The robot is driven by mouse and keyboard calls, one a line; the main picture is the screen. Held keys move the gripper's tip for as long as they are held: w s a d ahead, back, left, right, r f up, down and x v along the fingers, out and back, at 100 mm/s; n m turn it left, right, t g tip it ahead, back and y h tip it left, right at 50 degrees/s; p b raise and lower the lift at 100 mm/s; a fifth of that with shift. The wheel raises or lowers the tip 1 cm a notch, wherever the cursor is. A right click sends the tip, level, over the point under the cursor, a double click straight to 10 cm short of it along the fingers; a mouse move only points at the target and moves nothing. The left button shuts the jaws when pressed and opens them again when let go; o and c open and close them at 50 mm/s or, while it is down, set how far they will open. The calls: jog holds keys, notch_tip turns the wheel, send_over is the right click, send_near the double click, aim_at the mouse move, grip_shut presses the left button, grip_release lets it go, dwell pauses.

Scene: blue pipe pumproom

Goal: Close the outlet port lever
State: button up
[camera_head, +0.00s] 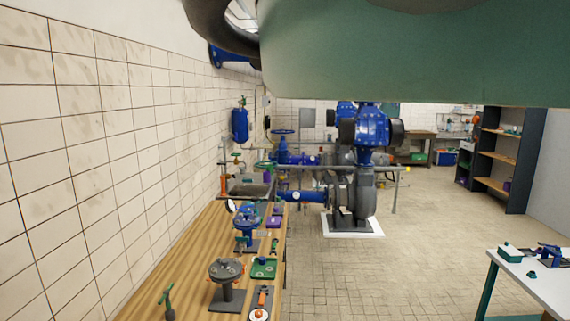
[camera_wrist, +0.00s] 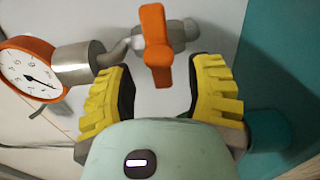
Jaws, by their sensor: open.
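In the wrist view an orange lever (camera_wrist: 155,45) sits on a grey metal valve fitting (camera_wrist: 178,35). It hangs down towards the space between my fingertips. My gripper (camera_wrist: 162,82) is open, with yellow ribbed fingers to the left and right of the lever's lower end. Neither finger clearly touches it. A pipe leads left from the fitting to a grey cylinder (camera_wrist: 85,63) and an orange-rimmed gauge (camera_wrist: 30,70). I cannot tell the lever in the head view, where a large green shape covers the top.
In the head view a wooden workbench (camera_head: 185,260) with several valves and tools runs along the left tiled wall. A blue pump (camera_head: 370,130) stands further back. A white table (camera_head: 530,285) is at lower right. The tiled floor (camera_head: 400,260) between them is clear.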

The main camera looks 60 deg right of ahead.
jog(key=v, duration=0.9)
dwell(0.9)
